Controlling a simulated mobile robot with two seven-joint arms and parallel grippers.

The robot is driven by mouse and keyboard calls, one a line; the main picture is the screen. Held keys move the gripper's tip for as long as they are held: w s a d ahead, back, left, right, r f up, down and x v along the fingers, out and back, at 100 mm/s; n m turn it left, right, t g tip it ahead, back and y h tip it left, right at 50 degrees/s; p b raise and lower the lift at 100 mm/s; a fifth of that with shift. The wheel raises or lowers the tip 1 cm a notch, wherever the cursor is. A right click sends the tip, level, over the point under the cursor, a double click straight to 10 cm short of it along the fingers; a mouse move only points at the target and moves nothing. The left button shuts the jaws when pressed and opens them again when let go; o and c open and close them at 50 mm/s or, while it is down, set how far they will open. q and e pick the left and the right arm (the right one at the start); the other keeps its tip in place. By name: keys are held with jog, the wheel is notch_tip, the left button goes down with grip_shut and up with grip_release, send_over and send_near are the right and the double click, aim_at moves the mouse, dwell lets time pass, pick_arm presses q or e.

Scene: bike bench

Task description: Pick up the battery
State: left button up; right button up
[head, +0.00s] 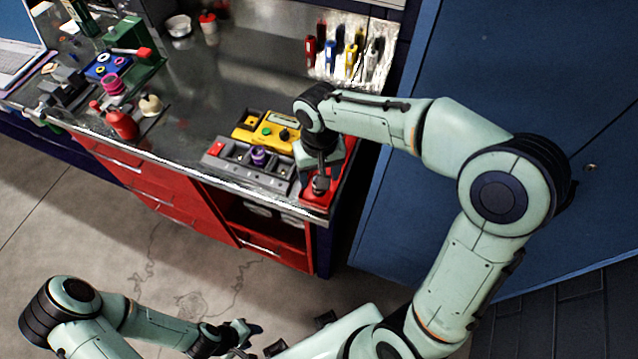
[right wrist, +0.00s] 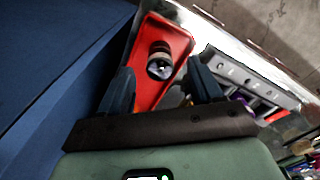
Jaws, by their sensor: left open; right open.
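A short dark cylinder with a shiny round top, which looks like the battery (right wrist: 160,64), stands on a red tray (right wrist: 160,92) in the right wrist view. It also shows in the head view as a small dark round thing (head: 320,184), partly under my right gripper (head: 318,172). My right gripper is open above the red tray, with its fingers on either side of the cylinder and a gap to each in the picture. Contact cannot be told. My left gripper (head: 237,336) is open and empty, low over the floor, away from the bench.
A grey tray (head: 222,161) with a purple piece stands left of the red tray, with a yellow box (head: 255,134) behind it. Screwdrivers (head: 345,55) stand at the back right. A red bottle (head: 121,122) and clutter fill the left. The bench middle is clear. Blue cabinets are on the right.

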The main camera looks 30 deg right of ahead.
notch_tip(320, 180, down, 3)
jog(key=shift+w+r, duration=0.15)
jog(key=shift+r, duration=0.05)
grip_shut()
